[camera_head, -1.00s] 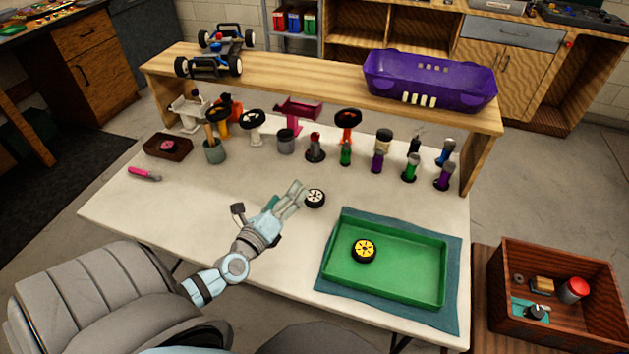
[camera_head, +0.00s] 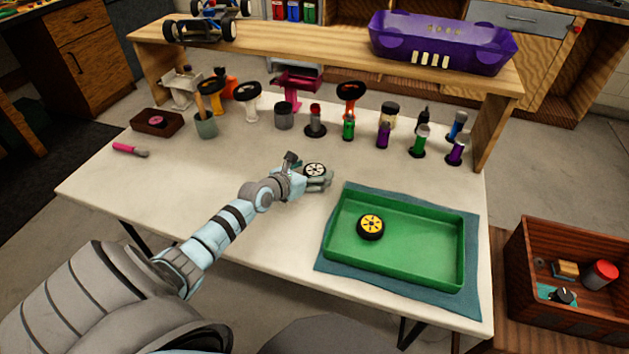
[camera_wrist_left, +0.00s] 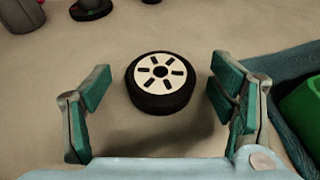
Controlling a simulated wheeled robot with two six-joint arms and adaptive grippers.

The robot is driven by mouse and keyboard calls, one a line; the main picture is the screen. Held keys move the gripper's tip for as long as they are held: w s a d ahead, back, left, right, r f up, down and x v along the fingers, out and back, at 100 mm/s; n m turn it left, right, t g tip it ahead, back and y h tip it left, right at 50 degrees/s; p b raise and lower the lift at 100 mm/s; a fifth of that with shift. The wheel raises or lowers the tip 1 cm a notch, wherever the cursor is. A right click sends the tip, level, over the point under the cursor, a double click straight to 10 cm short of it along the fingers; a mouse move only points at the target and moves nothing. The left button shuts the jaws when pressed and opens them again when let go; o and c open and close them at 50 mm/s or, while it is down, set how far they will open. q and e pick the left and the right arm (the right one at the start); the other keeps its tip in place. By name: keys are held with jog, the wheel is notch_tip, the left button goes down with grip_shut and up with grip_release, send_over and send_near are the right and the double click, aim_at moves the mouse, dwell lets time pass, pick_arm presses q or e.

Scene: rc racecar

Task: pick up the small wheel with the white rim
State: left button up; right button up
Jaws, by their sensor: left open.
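The small wheel with the white rim (camera_head: 315,170) lies flat on the white table, black tyre around a white slotted face. In the left wrist view the wheel (camera_wrist_left: 161,83) sits between and slightly ahead of the two fingers, with a gap on each side. My left gripper (camera_head: 318,178) is open around it; its teal-padded fingers also show in the left wrist view (camera_wrist_left: 158,100). No finger visibly touches the wheel. My right gripper is not in view.
A green tray (camera_head: 400,275) with a yellow-rimmed wheel (camera_head: 370,227) stands on a blue mat (camera_head: 340,265) to the right. Several bottles and tools stand behind, below a wooden shelf (camera_head: 330,52). The table's left front (camera_head: 130,190) is clear.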

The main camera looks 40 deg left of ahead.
pick_arm(q)
jog(key=shift+w, duration=0.2)
jog(key=shift+s+r, duration=0.1)
jog(key=c, duration=1.2)
